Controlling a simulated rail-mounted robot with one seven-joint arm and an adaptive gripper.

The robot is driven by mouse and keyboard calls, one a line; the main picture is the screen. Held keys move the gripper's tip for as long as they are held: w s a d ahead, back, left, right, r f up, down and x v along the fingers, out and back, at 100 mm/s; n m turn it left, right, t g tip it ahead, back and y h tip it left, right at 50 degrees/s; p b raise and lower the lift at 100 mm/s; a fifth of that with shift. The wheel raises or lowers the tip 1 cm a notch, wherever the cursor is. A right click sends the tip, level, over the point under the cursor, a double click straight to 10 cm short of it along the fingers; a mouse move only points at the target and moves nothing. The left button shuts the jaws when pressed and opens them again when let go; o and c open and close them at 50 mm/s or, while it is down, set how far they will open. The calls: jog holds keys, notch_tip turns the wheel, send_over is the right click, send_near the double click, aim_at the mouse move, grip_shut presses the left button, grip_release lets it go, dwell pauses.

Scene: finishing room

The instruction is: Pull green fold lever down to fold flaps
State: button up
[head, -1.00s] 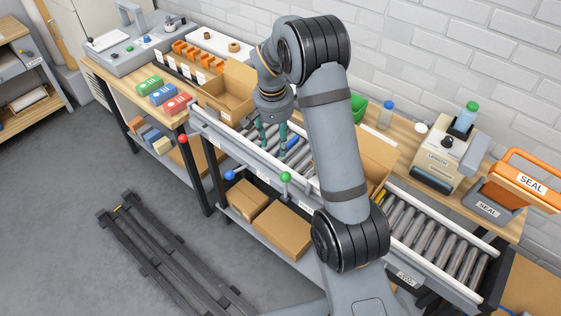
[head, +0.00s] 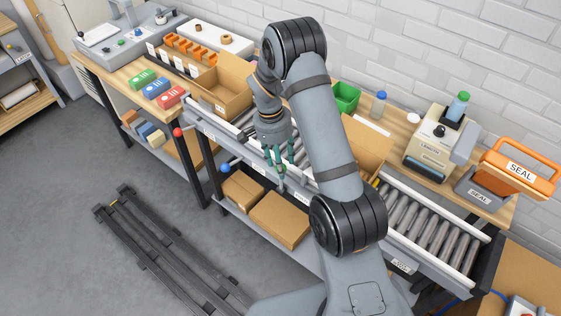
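The green lever knob (head: 281,169) is at the front rail of the conveyor, largely covered by my gripper. My gripper (head: 280,164) points down at the front rail, its teal fingers apart on either side of the knob in this view. Whether they touch it cannot be told. An open cardboard box (head: 369,146) stands to the right, partly behind my arm, with a flap raised. Another open cardboard box (head: 234,101) stands to the left, flaps up.
A red knob (head: 178,132) and a blue knob (head: 225,168) stick out along the front, left of the green one. Roller conveyor (head: 422,222) runs right. A label machine (head: 430,143) and orange SEAL press (head: 519,168) stand behind. Cardboard boxes (head: 279,220) lie on the lower shelf.

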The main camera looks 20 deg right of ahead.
jog(key=shift+s+f, duration=0.1)
jog(key=shift+f, duration=0.3)
jog(key=shift+c, duration=0.3)
grip_shut()
dwell(0.5)
